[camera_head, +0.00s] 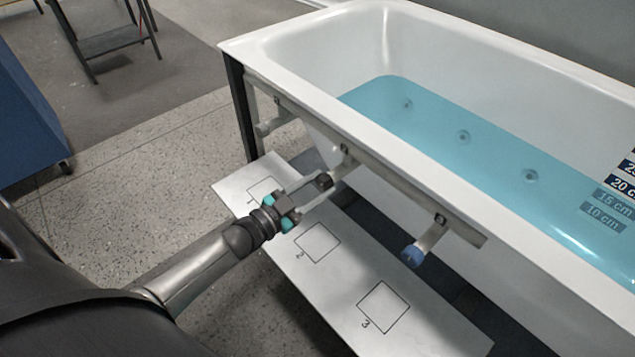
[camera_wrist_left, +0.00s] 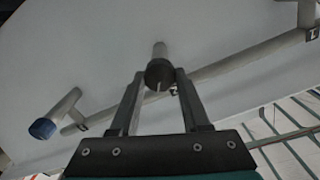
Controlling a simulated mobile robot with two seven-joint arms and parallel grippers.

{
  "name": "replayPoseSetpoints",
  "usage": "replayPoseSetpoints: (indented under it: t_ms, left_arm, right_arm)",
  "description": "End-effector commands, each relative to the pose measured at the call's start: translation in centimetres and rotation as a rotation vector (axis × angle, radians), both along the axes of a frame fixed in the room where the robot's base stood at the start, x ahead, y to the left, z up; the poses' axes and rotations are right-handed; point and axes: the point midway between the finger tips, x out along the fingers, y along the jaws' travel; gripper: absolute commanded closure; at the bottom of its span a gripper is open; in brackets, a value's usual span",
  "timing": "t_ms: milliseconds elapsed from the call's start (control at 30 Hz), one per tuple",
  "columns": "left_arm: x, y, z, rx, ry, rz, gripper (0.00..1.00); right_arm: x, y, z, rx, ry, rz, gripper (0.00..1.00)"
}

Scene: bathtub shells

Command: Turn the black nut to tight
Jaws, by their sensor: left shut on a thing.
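The black nut (camera_wrist_left: 159,75) sits on the end of the middle pipe stub under the tub's rim. In the head view the black nut (camera_head: 324,181) shows at the tips of my left gripper (camera_head: 318,186). In the left wrist view my left gripper (camera_wrist_left: 159,82) has a fingertip on each side of the nut and is shut on it. A light line marks the nut's face. My right gripper does not show in either view.
The white bathtub (camera_head: 290,95) holds blue water. A blue nut (camera_head: 412,256) is on the right stub, and a pale stub (camera_head: 268,127) is at the left. Below is a white board (camera_head: 345,290) with numbered squares. A blue cabinet (camera_head: 25,120) stands at the left.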

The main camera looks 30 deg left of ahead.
Motion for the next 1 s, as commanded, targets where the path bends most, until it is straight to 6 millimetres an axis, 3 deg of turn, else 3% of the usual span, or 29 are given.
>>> replayPoseSetpoints:
  t_ms: [400, 1000]
  left_arm:
    - [0.0, -0.1, -0.1, 0.375, -0.13, 0.0, 1.0]
    - [-0.1, -0.1, -0.2, 0.828, -0.288, 0.0, 1.0]
  right_arm:
    - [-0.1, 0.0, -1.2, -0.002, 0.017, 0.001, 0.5]
    - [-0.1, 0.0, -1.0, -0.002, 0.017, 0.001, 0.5]
